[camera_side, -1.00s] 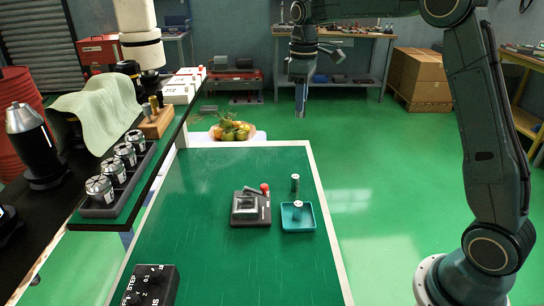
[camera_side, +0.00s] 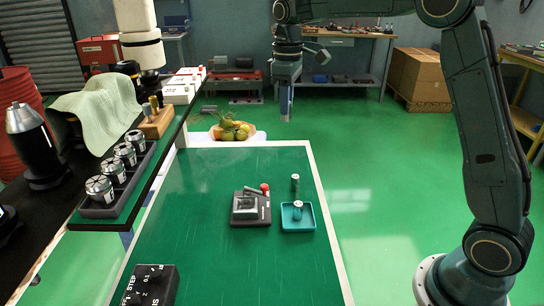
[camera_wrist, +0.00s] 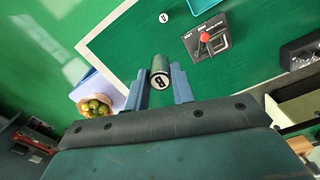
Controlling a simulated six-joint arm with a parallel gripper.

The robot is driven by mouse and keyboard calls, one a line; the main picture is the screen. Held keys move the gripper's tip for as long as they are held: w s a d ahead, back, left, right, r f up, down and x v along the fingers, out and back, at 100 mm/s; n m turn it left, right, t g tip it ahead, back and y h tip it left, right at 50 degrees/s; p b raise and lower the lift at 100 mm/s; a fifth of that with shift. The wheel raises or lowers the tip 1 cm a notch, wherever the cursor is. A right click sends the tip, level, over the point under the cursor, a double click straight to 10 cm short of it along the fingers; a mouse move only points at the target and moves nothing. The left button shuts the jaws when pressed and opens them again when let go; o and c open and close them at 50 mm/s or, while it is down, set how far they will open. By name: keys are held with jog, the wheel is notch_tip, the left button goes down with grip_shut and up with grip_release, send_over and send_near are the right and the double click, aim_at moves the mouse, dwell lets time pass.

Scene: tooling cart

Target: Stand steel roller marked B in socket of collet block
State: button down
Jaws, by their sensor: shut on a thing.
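A dark block with a grey raised part and a red knob (camera_side: 246,211), apparently the collet block, sits on the cart top, below and left of the gripper. It also shows in the wrist view (camera_wrist: 215,50). I cannot make out its socket opening.
Another roller (camera_side: 295,183) stands on the cart top, and one (camera_side: 298,209) stands in the teal tray (camera_side: 285,227) right of the block. A fruit bowl (camera_side: 260,136) lies beyond the far edge. A collet rack (camera_side: 110,206) is at left, a control box (camera_side: 150,285) in front.

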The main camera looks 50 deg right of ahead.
jog(key=s+a+r, duration=0.2)
jog(key=a, duration=1.4)
send_near(245, 194)
jog(key=s+a, duration=0.1)
jog(key=s+a+f, duration=0.1)
jog(key=s+a, duration=0.1)
jog(key=shift+s+f, duration=0.25)
jog(key=shift+s, duration=0.1)
jog(key=shift+f, duration=2.1)
jog(key=shift+f, duration=0.2)
jog(key=c, duration=1.2)
grip_release()
jog(key=shift+r, duration=0.15)
